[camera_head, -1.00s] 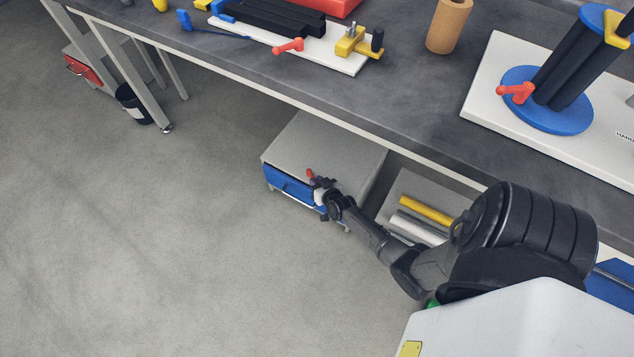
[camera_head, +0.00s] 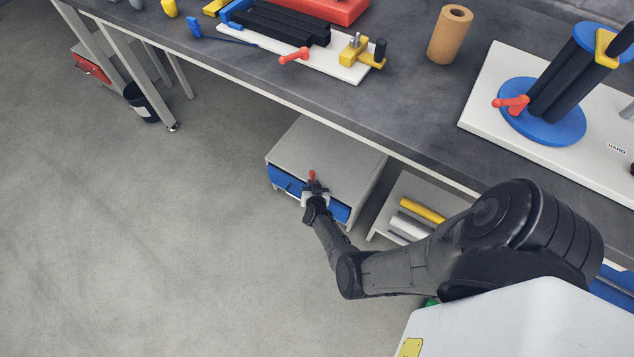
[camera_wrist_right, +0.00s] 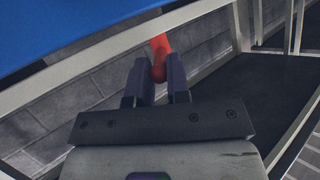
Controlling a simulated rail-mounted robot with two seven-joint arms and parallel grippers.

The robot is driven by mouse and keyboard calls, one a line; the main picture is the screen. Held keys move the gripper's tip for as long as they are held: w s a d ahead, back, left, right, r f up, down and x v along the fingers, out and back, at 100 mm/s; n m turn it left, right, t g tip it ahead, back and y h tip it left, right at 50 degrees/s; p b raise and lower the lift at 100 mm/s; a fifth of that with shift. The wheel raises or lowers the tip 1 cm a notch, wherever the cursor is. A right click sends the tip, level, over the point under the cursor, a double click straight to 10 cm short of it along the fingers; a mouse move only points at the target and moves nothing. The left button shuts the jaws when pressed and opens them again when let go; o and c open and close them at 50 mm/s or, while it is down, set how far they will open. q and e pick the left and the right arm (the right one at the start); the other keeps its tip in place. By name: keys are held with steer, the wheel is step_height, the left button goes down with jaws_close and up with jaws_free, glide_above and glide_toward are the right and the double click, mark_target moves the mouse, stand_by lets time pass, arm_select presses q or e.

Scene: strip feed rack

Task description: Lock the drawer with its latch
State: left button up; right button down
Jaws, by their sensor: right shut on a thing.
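The drawer has a blue front (camera_head: 287,180) in a grey cabinet (camera_head: 325,155) under the workbench. It looks closed in the head view. A red latch (camera_head: 312,175) stands at the middle of the drawer's top edge. My right gripper (camera_head: 313,188) is at the latch. In the right wrist view the fingers (camera_wrist_right: 156,80) are shut on the red latch (camera_wrist_right: 159,57), with the blue surface (camera_wrist_right: 60,25) at the upper left. The fingers hide the latch's lower part, and I cannot tell whether it is locked. My left gripper is not in view.
A low grey shelf (camera_head: 408,188) with yellow and white bars stands right of the cabinet. The workbench top (camera_head: 400,100) overhangs behind it. The floor (camera_head: 150,250) to the left and front is clear.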

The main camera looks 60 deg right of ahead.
steer(key=shift+w+a+f+m+g+h+b, duration=0.1)
steer(key=shift+w+a+m+g+h+b, duration=0.25)
steer(key=shift+w+m+g+h, duration=0.45)
steer(key=shift+w+a+m+g+b, duration=0.1)
steer(key=shift+w+m+g+b, duration=0.1)
steer(key=shift+m+g+b, duration=0.65)
steer(key=shift+w+a+m+g+h+b, duration=0.1)
steer(key=shift+w+m+g+h+b, duration=0.25)
steer(key=shift+m+g+b, duration=0.6)
steer(key=shift+w+m+g+h+b, duration=0.15)
steer(key=shift+w+m+g+b, duration=0.4)
steer(key=shift+m+g, duration=0.65)
steer(key=shift+s, duration=0.1)
steer(key=c, duration=1.1)
jaws_free()
